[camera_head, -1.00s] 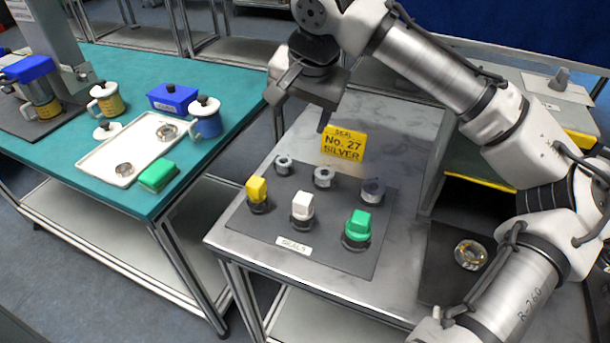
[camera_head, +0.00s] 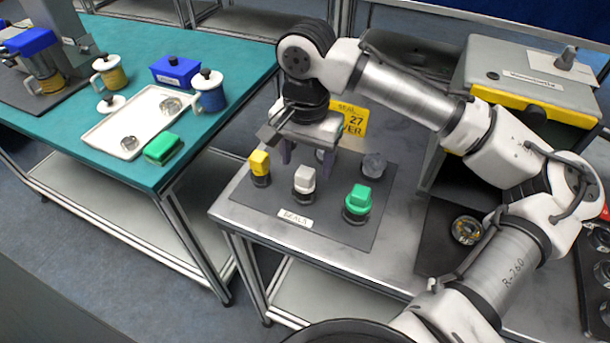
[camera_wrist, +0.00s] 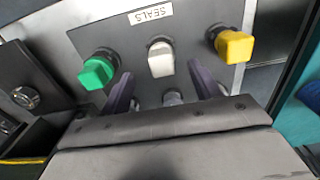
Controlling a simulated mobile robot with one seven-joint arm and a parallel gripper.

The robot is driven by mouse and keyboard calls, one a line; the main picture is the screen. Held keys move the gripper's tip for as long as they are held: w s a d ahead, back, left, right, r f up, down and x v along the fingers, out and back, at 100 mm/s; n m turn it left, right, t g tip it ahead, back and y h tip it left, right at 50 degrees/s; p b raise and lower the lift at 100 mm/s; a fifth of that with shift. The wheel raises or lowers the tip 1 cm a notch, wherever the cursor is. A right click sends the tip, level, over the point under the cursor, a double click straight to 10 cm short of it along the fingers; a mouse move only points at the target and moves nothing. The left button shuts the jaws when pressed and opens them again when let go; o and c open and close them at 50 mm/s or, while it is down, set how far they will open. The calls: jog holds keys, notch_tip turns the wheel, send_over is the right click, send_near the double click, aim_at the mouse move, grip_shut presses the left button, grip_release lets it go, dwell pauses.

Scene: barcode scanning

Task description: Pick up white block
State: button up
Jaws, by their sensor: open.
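The white block (camera_head: 305,178) stands upright on a dark round base in the front row of the grey mat (camera_head: 330,228), between the yellow block (camera_head: 259,162) and the green block (camera_head: 359,197). My gripper (camera_head: 306,166) is open and empty, pointing down just behind the white block. In the wrist view the white block (camera_wrist: 161,61) is ahead of the gap between my two purple fingertips (camera_wrist: 164,84), apart from both. The yellow block (camera_wrist: 234,46) and green block (camera_wrist: 97,72) flank it there. My gripper hides part of the back row.
A yellow sign (camera_head: 352,120) stands behind the mat, partly covered by my gripper. A dark round piece (camera_head: 374,166) sits at the back right of the mat. A "SEALS" label (camera_head: 295,218) lies in front. A teal table (camera_head: 230,75) with a white tray (camera_head: 103,137) is at left.

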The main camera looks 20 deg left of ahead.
aim_at(305, 172)
notch_tip(305, 172, down, 4)
jog(key=shift+a+f+p, duration=0.15)
jog(key=shift+f+p, duration=0.05)
jog(key=shift+p, duration=0.25)
jog(key=shift+c, duration=0.3)
jog(key=c, duration=1)
jog(key=shift+c, duration=0.2)
jog(key=shift+r, duration=0.1)
